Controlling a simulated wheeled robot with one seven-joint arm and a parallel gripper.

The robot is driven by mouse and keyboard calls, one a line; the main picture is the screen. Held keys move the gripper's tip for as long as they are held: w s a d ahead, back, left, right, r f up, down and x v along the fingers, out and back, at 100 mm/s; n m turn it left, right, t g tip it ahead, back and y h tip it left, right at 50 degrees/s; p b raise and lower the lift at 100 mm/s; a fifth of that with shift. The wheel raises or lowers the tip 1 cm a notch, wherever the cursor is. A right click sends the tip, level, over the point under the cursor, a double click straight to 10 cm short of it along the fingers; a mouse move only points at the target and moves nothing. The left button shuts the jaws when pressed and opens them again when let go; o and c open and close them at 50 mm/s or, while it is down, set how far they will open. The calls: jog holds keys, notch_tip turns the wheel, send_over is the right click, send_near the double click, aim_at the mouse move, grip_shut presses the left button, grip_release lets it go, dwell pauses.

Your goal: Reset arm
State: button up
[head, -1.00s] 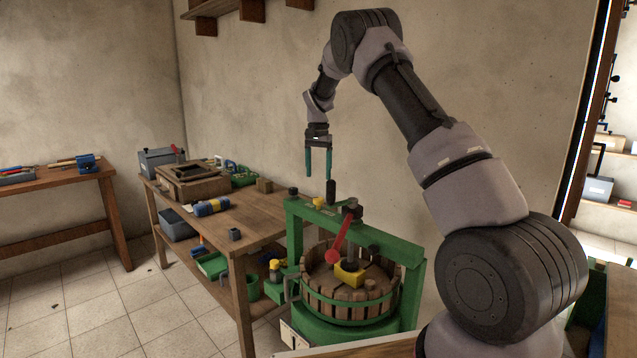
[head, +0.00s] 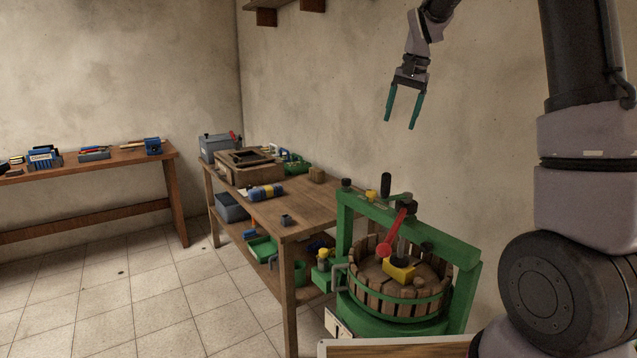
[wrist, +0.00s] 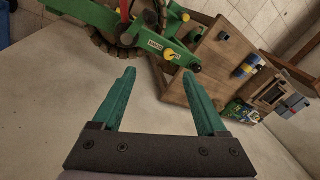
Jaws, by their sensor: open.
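My gripper (head: 403,122) has two green fingers spread apart with nothing between them. In the head view it hangs in the upper right, in front of the wall, above the green press and well clear of it. My arm rises on the right side and bends over at the top, partly out of frame. In the wrist view my gripper (wrist: 164,95) shows open and empty, its fingers pointing up the picture.
A green press (head: 462,272) with a slatted wooden basket (head: 370,290) stands below my gripper. A wooden workbench (head: 300,212) with tools is left of it. Another bench (head: 100,185) stands at the far left. Tiled floor (head: 150,300) is open between them.

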jog(key=s+d+r+n+t, duration=0.1)
jog(key=s+r, duration=0.2)
jog(key=s, duration=0.5)
jog(key=s+d+r+t, duration=0.1)
jog(key=s+r, duration=0.3)
jog(key=s, duration=0.4)
jog(key=s+f+n+t, duration=0.1)
jog(key=s+f+t, duration=0.1)
jog(key=s, duration=1.3)
jog(key=shift+s+f+t, duration=0.15)
jog(key=shift+f+t, duration=0.25)
jog(key=shift+f, duration=0.25)
